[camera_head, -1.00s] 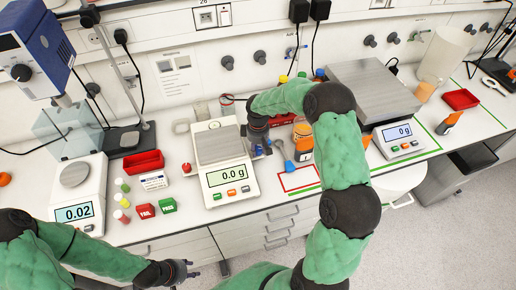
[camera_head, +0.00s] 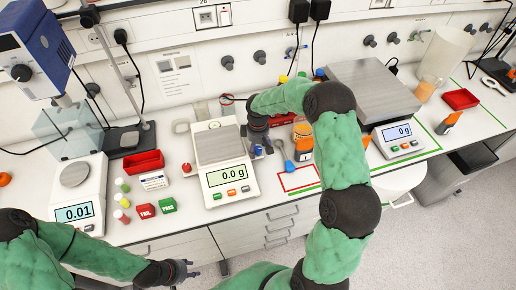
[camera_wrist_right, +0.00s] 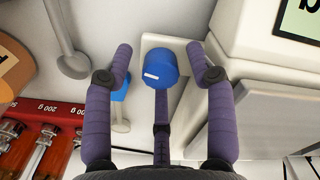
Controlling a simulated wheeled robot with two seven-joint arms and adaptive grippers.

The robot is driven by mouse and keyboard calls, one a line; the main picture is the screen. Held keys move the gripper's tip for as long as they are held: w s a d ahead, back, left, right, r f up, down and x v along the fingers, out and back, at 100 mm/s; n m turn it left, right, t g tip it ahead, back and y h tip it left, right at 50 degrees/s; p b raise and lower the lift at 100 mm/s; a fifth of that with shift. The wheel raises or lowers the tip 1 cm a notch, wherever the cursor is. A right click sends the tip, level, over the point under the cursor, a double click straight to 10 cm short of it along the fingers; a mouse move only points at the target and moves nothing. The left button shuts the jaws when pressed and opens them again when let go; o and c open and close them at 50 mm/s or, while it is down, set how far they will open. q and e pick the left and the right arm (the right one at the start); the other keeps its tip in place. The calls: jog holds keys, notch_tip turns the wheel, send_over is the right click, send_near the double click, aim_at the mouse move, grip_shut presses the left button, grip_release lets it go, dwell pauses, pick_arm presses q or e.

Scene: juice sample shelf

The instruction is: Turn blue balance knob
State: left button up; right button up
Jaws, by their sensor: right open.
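The blue balance knob (camera_wrist_right: 159,70) sits between the two spread purple fingers of my right gripper (camera_wrist_right: 160,50) in the right wrist view. There are gaps on both sides, and the fingers do not visibly touch it. A white mark shows on its face. In the head view the right gripper (camera_head: 259,142) points down at the right side of the middle balance (camera_head: 221,166), which reads 0.0 g, and a small blue bit of the knob (camera_head: 258,150) shows beside it. My left gripper (camera_head: 182,270) is low at the front left, away from the balances; its opening is unclear.
A red weight rack (camera_wrist_right: 52,120) and a blue-handled spoon (camera_head: 282,155) lie close to the right gripper. A left balance (camera_head: 82,187) and a large right balance (camera_head: 372,85) stand on the bench.

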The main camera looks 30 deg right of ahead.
aim_at(258, 149)
notch_tip(258, 149, up, 12)
jog(key=shift+f, duration=0.15)
dwell(0.3)
dwell(0.4)
